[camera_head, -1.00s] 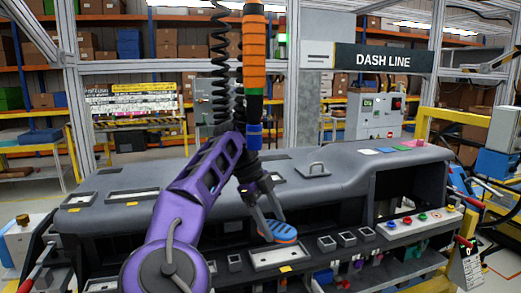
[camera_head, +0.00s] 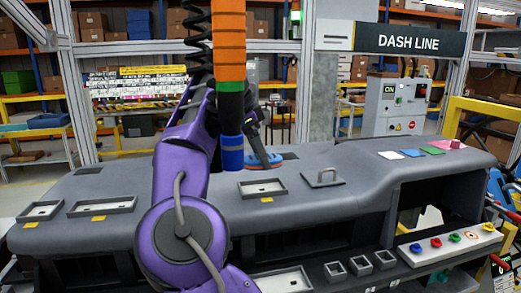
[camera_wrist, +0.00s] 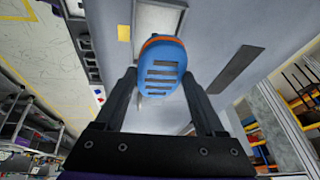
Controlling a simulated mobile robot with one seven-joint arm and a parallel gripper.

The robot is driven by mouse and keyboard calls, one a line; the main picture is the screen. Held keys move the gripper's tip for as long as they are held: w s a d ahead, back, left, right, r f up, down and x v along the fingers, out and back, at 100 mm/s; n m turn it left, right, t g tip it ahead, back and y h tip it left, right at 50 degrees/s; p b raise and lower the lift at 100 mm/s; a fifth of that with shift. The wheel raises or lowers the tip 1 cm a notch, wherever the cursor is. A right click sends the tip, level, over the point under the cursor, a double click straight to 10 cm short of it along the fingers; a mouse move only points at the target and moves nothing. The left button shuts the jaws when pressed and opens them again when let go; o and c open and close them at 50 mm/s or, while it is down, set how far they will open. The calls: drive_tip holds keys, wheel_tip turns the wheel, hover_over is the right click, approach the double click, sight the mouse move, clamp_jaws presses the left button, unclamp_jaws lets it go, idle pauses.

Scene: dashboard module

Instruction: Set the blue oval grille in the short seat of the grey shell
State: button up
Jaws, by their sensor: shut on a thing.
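The blue oval grille (camera_wrist: 163,72) has dark slots and an orange edge. My gripper (camera_wrist: 160,84) is shut on it, one finger on each side. In the head view the grille (camera_head: 264,160) is near the top of the grey shell (camera_head: 330,205), just behind a short framed seat (camera_head: 262,187) with a yellow tag. I cannot tell the height of the grille above the shell. The wrist view shows a framed seat (camera_wrist: 168,13) partly hidden beyond the grille. My arm hides part of the shell's middle.
More framed seats, one short (camera_head: 41,211) and one longer (camera_head: 101,205), lie at the shell's left. An orange-banded hanging tool (camera_head: 230,60) hangs beside my arm. Coloured buttons (camera_head: 455,243) are at front right.

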drive_tip(key=shift+s, duration=0.15)
drive_tip(key=shift+r, duration=0.1)
drive_tip(key=shift+a+f, duration=0.1)
drive_tip(key=shift+f, duration=0.2)
drive_tip(key=shift+f+b, duration=2.2)
drive_tip(key=shift+f, duration=0.55)
drive_tip(key=o, duration=1.4)
drive_tip(key=shift+c, duration=0.2)
